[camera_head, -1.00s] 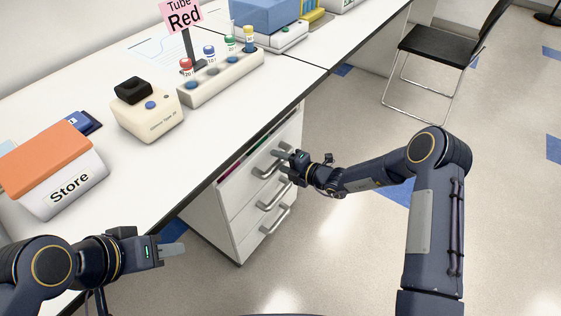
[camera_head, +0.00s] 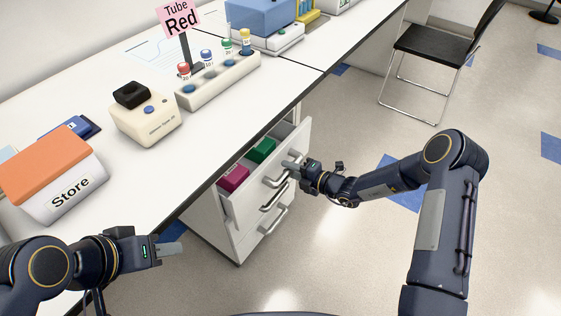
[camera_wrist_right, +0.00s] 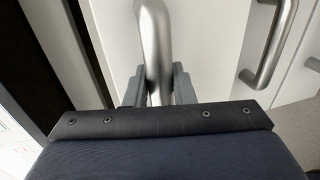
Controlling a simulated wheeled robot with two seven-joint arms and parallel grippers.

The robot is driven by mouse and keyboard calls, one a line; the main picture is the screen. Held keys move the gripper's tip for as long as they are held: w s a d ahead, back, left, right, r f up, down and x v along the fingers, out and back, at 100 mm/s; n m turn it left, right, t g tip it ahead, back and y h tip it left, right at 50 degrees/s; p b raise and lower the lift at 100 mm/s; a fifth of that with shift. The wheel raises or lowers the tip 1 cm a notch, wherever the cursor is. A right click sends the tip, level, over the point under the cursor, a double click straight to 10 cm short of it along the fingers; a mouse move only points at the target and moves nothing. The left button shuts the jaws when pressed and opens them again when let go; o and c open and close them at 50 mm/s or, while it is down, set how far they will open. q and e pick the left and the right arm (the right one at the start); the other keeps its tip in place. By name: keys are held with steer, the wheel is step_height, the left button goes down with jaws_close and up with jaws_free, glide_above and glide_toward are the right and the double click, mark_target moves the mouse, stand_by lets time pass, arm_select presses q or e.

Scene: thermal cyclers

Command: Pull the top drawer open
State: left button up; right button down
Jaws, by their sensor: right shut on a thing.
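The top drawer (camera_head: 288,165) of the white cabinet under the bench stands pulled out. A magenta block (camera_head: 233,178) and a green block (camera_head: 262,150) show inside it. My right gripper (camera_head: 292,166) is shut on the top drawer's handle; in the right wrist view the metal handle bar (camera_wrist_right: 156,45) runs between its two fingers. My left gripper (camera_head: 170,250) is in front of the bench at lower left, away from the drawer. Its fingertips appear as one grey shape, so its opening is unclear.
Lower drawers with handles (camera_head: 273,220) are closed below. On the bench are a tube rack (camera_head: 218,82), a vortex device (camera_head: 145,115), an orange-lidded Store box (camera_head: 75,190) and a "Tube Red" sign (camera_head: 179,17). A black chair (camera_head: 440,45) stands at upper right; floor is open around my right arm.

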steer(key=f+p+v, duration=0.2)
steer(key=v, duration=1.1)
steer(key=d+f+p+v, duration=0.1)
steer(key=f+p+v, duration=0.2)
steer(key=v, duration=1)
steer(key=shift+s+f, duration=0.2)
steer(key=shift+s, duration=0.1)
steer(key=c, duration=1.3)
jaws_free()
steer(key=v, duration=0.7)
steer(key=shift+s+d, duration=0.25)
steer(key=shift+d, duration=0.05)
